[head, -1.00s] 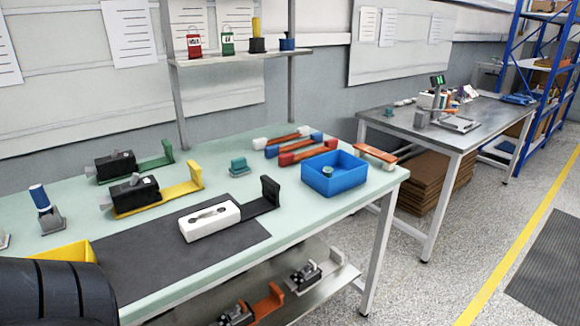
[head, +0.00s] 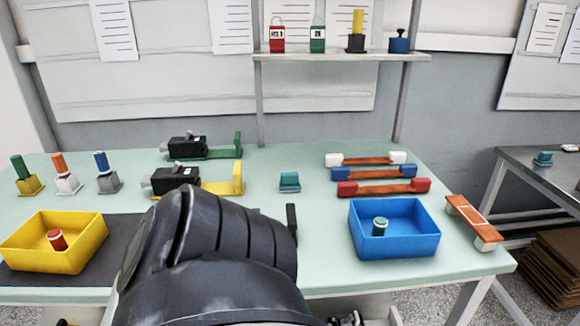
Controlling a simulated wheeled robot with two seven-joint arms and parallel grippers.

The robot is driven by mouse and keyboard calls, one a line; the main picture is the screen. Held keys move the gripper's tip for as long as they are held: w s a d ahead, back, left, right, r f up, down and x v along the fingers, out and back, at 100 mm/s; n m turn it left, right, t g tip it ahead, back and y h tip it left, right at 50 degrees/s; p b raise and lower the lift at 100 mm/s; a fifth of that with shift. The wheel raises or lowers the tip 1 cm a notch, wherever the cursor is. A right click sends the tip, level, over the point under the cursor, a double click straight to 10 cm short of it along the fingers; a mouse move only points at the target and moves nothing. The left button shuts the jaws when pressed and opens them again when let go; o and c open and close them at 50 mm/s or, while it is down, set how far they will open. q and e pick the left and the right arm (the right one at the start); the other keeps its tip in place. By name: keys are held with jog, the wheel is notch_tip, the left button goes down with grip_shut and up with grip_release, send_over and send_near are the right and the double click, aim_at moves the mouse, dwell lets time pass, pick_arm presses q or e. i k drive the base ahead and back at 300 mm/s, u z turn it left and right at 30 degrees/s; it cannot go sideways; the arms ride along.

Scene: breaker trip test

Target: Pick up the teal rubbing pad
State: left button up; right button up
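A teal pad-like block (head: 289,181) with a raised top sits on the pale green workbench (head: 300,150), in the middle of the head view. It stands clear, between the black device on the yellow bracket and the red and blue bars. A second, smaller teal block (head: 543,158) sits on the grey table at the far right; I cannot tell which one is the rubbing pad. A dark, thick link of my own arm fills the lower middle and hides part of the bench.
A blue bin (head: 394,229) with a green-topped item stands right of the teal block. A yellow bin (head: 54,241) is at left on a dark mat (head: 95,276). Black devices on green (head: 225,147) and yellow brackets (head: 222,183) stand behind. A shelf (head: 340,56) rises at the back.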

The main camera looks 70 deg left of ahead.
aim_at(289, 182)
jog(key=u, duration=2.3)
